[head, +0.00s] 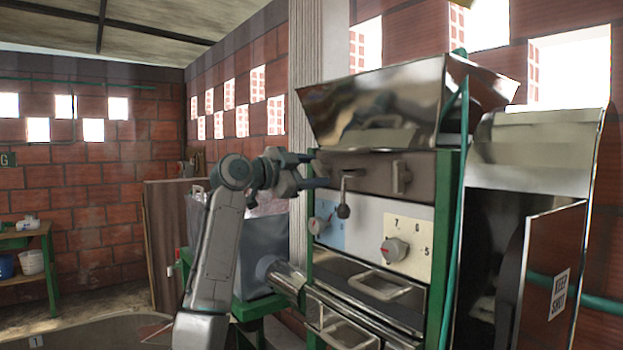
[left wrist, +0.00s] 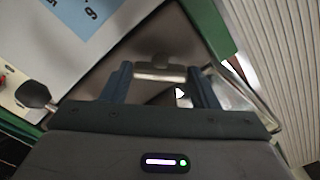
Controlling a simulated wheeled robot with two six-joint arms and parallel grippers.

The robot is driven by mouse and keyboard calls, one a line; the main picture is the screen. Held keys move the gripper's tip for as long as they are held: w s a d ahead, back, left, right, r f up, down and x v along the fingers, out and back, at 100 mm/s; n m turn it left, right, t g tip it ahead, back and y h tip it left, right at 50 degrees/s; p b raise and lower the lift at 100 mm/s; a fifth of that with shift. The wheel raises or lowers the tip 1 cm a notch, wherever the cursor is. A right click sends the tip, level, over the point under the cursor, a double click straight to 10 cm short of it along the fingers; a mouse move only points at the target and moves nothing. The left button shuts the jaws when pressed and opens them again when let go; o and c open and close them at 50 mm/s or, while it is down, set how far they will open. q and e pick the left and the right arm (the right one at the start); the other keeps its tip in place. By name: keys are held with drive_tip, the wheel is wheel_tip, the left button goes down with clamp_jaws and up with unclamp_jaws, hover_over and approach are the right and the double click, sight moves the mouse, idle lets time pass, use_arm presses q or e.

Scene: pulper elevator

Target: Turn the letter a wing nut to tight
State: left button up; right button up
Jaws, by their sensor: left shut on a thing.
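My left gripper (head: 322,170) reaches in from the left to the brown-grey upper panel (head: 365,172) of the machine. In the left wrist view its two blue-grey fingers (left wrist: 160,84) are shut on a metal wing nut (left wrist: 158,73), whose bar lies across between them. In the head view this wing nut is hidden by the gripper. Another wing nut (head: 402,178) stands upright on the right of the same panel. I can read no letter beside either one. My right gripper is not in view.
Close to the gripper hangs a lever with a dark knob (head: 343,211), also seen in the left wrist view (left wrist: 34,95). A metal hopper (head: 375,105) sits above. Drawer handles (head: 380,288) protrude below.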

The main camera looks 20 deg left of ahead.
use_arm(q)
drive_tip(key=m+b, duration=0.1)
drive_tip(key=m, duration=0.3)
drive_tip(key=shift+f+m, duration=0.1)
drive_tip(key=shift+m, duration=0.2)
drive_tip(key=shift+m+b, duration=0.7)
drive_tip(key=shift+m, duration=1.5)
drive_tip(key=o, duration=1)
